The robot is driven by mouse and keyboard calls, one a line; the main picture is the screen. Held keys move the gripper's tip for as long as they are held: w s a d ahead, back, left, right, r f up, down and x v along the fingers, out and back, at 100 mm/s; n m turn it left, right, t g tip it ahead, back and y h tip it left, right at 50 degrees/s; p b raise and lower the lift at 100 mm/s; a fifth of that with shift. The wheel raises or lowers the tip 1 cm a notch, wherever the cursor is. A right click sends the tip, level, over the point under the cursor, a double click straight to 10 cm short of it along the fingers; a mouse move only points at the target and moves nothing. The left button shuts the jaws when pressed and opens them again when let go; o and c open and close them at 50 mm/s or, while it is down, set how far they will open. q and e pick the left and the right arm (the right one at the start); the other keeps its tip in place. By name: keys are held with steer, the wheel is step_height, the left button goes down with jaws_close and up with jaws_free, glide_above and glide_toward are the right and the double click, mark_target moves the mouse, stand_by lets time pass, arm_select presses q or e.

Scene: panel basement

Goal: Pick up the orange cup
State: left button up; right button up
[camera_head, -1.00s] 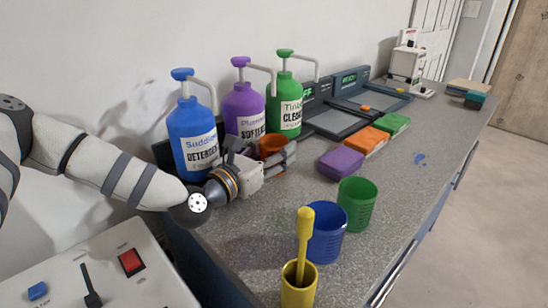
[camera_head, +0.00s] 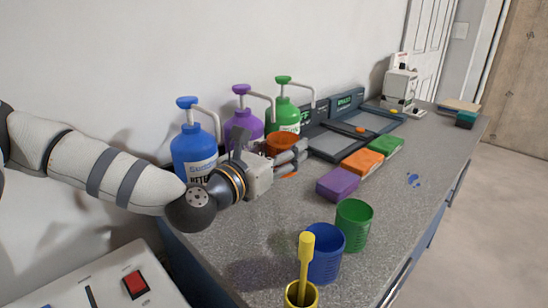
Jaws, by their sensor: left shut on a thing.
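The orange cup (camera_head: 281,144) is in the head view in front of the green pump bottle. My left gripper (camera_head: 288,157) comes in from the left and is shut on the cup. Its fingers hide part of the cup's side; the rim shows above them. I cannot tell for sure how far the cup is above the counter. My right gripper is not in view.
Blue (camera_head: 194,150), purple (camera_head: 243,125) and green (camera_head: 286,108) pump bottles stand behind the gripper along the wall. Purple (camera_head: 338,184), orange (camera_head: 362,162) and green (camera_head: 386,146) blocks lie to the right. Green (camera_head: 354,224), blue (camera_head: 325,253) and yellow (camera_head: 301,294) cups stand nearer. The counter's right side is mostly clear.

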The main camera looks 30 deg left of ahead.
arm_select(q)
steer(key=s+d+r, duration=0.4)
steer(key=s+d, duration=0.2)
steer(key=d, duration=0.1)
steer(key=shift+d+r, duration=0.3)
steer(key=shift+r, duration=0.1)
stand_by(2.7)
